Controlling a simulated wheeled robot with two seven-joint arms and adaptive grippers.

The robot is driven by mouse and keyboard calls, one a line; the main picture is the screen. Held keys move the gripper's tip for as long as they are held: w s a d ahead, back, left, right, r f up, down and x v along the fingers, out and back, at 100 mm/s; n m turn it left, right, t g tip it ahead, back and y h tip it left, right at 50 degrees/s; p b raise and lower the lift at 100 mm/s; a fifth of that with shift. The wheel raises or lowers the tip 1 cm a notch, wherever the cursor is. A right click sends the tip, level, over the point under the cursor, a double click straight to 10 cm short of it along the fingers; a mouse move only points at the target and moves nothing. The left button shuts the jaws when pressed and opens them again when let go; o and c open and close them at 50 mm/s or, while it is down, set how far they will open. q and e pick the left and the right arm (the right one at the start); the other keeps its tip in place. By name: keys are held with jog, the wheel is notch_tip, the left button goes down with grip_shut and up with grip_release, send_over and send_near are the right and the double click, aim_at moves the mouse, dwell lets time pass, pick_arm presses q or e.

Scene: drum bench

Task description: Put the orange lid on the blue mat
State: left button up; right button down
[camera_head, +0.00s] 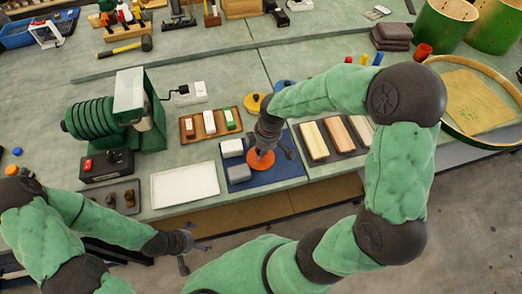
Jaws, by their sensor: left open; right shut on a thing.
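The orange lid (261,160) is a round disc in the fingers of my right gripper (266,150), which is shut on it and reaches down from above. The lid shows over the blue mat (290,172); I cannot tell whether it touches the mat. The gripper and wrist hide part of the mat and lid. My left gripper (186,250) is open and empty, in front of the bench's front edge.
A white tray (185,186) lies left of the mat, and a dark tray with coloured bars (330,140) lies right. A wooden tray (210,123) and a yellow disc (253,104) are behind. A green coil machine (120,115) stands further left.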

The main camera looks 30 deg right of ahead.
aim_at(267, 158)
jog(key=c, duration=1.1)
grip_release()
jog(key=shift+r+p, duration=0.3)
jog(key=shift+r, duration=0.2)
jog(key=r+p, duration=0.1)
jog(key=r, duration=0.2)
jog(key=d+r+p, duration=0.1)
jog(key=r, duration=0.3)
jog(key=s+r+p, duration=0.1)
jog(key=r, duration=0.3)
jog(key=shift+d, duration=0.25)
